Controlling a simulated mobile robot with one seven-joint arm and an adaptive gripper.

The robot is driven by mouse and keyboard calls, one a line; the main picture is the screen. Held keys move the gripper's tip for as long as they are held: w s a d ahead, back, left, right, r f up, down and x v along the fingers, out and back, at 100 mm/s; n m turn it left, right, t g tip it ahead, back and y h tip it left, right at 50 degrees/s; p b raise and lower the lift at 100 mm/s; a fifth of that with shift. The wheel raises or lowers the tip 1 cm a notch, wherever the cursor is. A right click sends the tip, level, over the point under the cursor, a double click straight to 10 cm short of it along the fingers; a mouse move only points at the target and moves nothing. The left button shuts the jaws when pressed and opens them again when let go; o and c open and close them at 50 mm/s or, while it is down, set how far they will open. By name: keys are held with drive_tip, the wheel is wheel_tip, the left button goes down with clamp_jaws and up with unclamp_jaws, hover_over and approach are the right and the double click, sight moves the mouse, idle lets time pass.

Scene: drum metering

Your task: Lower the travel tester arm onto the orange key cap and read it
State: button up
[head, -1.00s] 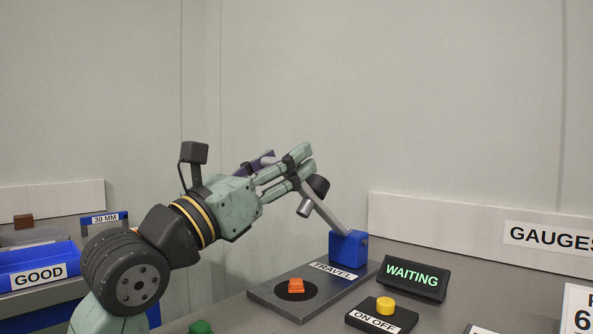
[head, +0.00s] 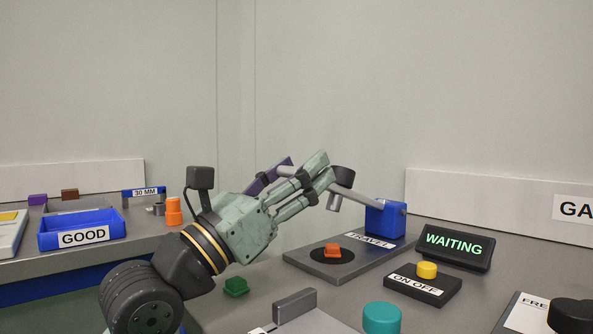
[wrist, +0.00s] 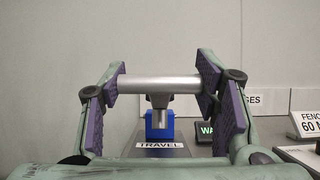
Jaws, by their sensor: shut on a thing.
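The travel tester has a grey plate (head: 300,258), a blue hinge block (head: 385,220) and a grey arm (head: 366,199) rising from the block toward my gripper. My gripper (wrist: 160,84) is shut on the arm's grey crossbar (wrist: 135,84), with a purple pad at each end of the bar. The arm slants up at a shallow angle. Its plunger (head: 335,202) hangs above the orange key cap (head: 332,251), with a clear gap between. The cap sits on a black disc on the plate. The display (head: 452,247) reads WAITING.
An ON OFF box (head: 423,287) with a yellow button stands right of the plate. A green cap (head: 236,286) and a teal knob (head: 381,318) are nearer. A blue GOOD bin (head: 80,231) and an orange piece (head: 173,211) are on the left bench.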

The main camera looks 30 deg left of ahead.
drive_tip(key=shift+w+f, duration=0.1)
drive_tip(key=o, duration=1.7)
drive_tip(key=v, duration=1.2)
